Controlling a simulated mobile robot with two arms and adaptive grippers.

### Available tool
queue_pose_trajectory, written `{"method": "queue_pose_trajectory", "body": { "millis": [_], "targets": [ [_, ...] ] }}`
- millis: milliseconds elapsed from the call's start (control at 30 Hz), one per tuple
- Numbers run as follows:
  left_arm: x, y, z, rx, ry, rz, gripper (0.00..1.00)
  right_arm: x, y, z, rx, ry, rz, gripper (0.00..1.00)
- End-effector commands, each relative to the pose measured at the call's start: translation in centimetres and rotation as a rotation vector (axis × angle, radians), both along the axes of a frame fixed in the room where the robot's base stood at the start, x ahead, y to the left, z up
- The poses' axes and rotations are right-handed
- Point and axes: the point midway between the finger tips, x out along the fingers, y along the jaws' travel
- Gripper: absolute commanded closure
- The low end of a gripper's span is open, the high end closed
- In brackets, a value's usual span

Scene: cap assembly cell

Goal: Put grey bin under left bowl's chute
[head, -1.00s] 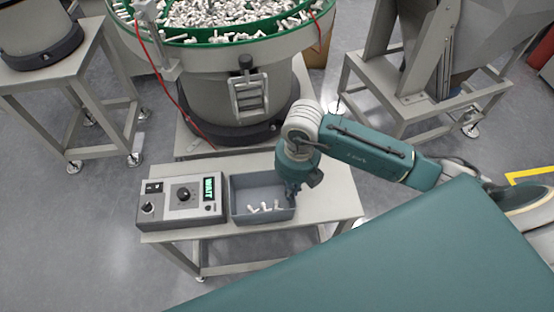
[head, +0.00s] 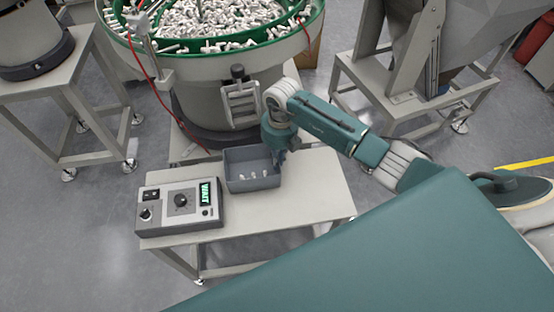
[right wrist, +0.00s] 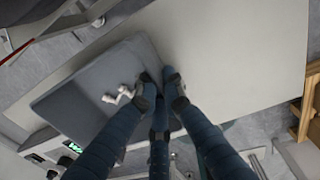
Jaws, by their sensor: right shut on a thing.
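The grey bin (head: 256,184) is an open-topped box with a few small white pieces inside. It stands at the back of the small table, close to the bowl base. My right gripper (head: 280,158) is shut on the bin's right wall. In the right wrist view, the fingers (right wrist: 161,88) are at the edge of the grey bin (right wrist: 72,88). A large bowl (head: 222,62) with a green rim, full of white pieces, stands behind. A metal frame-like part (head: 241,104) hangs on its front, above the bin; I cannot tell whether it is the chute. My left gripper is out of view.
A control box (head: 178,207) with a lit display stands left of the bin on the table (head: 300,195). The table's right part is clear. Another machine on a stand (head: 62,82) is at the upper left, and a grey hopper frame (head: 400,85) at the right.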

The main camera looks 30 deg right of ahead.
Motion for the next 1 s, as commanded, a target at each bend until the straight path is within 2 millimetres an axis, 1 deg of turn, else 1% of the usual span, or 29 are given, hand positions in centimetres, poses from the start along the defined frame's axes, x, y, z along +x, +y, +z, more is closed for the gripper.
{"method": "queue_pose_trajectory", "body": {
  "millis": [100, 300, 433, 467, 500, 533, 833, 900, 967, 1000],
  "targets": [
    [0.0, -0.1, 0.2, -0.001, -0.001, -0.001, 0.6, 0.1, 0.0, -0.5, 0.0, -0.002, 0.001, 1.0],
    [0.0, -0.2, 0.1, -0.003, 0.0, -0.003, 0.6, 0.1, 0.0, -0.5, 0.0, -0.003, 0.001, 1.0],
    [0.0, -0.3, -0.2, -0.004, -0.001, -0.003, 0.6, 0.0, 0.0, -0.9, -0.001, -0.002, 0.0, 1.0],
    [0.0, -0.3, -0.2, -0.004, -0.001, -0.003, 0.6, 0.0, 0.0, -0.9, 0.0, -0.001, 0.0, 0.89],
    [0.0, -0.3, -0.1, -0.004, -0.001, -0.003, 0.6, 0.0, 0.0, -0.8, 0.0, -0.001, 0.0, 0.81],
    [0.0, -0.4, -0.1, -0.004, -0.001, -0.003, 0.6, 0.0, 0.0, -0.8, 0.0, -0.001, 0.0, 0.75],
    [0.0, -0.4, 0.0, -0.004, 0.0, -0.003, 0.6, 0.0, 0.0, -0.7, 0.0, -0.001, 0.0, 0.74],
    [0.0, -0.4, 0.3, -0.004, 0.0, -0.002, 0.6, 0.0, 0.0, -0.3, -0.001, -0.002, 0.0, 0.74],
    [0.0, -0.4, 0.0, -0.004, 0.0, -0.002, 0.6, 0.1, -0.1, 0.2, -0.001, -0.003, 0.0, 0.74],
    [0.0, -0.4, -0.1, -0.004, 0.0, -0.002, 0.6, 0.1, -0.1, 0.8, 0.0, -0.004, 0.0, 0.74]
  ]
}}
